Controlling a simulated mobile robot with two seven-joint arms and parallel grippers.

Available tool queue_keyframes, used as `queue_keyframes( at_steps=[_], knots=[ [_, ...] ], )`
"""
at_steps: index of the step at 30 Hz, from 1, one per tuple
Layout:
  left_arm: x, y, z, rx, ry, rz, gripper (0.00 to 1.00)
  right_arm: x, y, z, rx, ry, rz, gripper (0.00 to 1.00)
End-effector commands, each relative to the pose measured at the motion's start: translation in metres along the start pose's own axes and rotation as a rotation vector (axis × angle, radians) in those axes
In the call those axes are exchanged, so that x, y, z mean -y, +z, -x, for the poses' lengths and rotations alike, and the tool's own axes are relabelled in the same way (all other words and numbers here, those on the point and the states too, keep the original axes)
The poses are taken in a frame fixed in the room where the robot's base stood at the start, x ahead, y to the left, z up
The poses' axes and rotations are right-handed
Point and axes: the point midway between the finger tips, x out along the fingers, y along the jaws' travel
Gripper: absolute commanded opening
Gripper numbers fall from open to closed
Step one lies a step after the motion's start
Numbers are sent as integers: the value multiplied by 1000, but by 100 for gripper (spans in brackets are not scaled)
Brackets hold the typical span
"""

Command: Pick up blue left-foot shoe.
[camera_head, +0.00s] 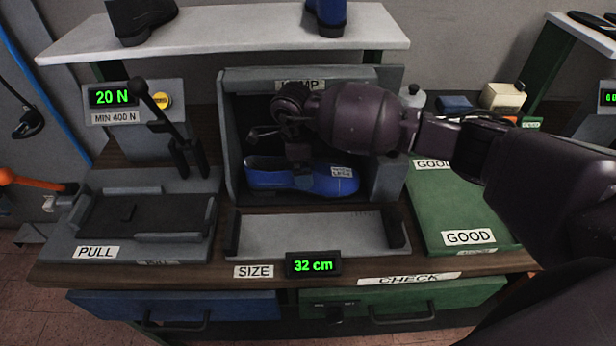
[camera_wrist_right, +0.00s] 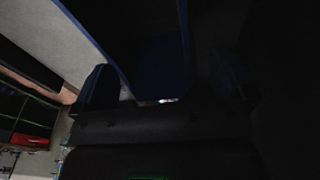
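A blue shoe (camera_head: 285,181) with a small white label lies on its sole inside the grey lamp box (camera_head: 232,160), toe to the right. The label is too small to read surely. My right gripper (camera_head: 298,160) reaches into the box from the right, pointing down over the shoe's middle. In the dark right wrist view, the two fingers of my right gripper (camera_wrist_right: 164,86) stand wide apart. A dark blue surface (camera_wrist_right: 160,62) shows between them, with a gap at either side; contact cannot be told. My left gripper is not in view.
Another blue shoe (camera_head: 328,18) and a dark shoe (camera_head: 140,18) are cut off on the shelf (camera_head: 230,30) above. A grey size tray (camera_head: 310,236) is empty in front of the box. A pull fixture (camera_head: 145,215) stands left, a green GOOD mat (camera_head: 455,205) right.

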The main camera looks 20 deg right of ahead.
Motion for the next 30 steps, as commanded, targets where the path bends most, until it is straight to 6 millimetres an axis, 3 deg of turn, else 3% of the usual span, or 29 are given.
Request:
queue_keyframes(
  at_steps=[1, 12, 14, 23, 30],
  knots=[
    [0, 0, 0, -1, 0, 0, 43, 0, 0, 0, 0, 0, 0, 94],
    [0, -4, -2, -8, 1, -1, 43, 0, 0, 0, 0, 0, 0, 38],
    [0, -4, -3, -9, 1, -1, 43, 0, 0, 1, 1, -1, 0, 32],
    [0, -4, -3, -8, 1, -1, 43, 1, -1, 8, 1, -3, 0, 32],
    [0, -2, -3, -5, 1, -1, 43, 1, -6, 49, 2, -6, 1, 32]
  ],
)
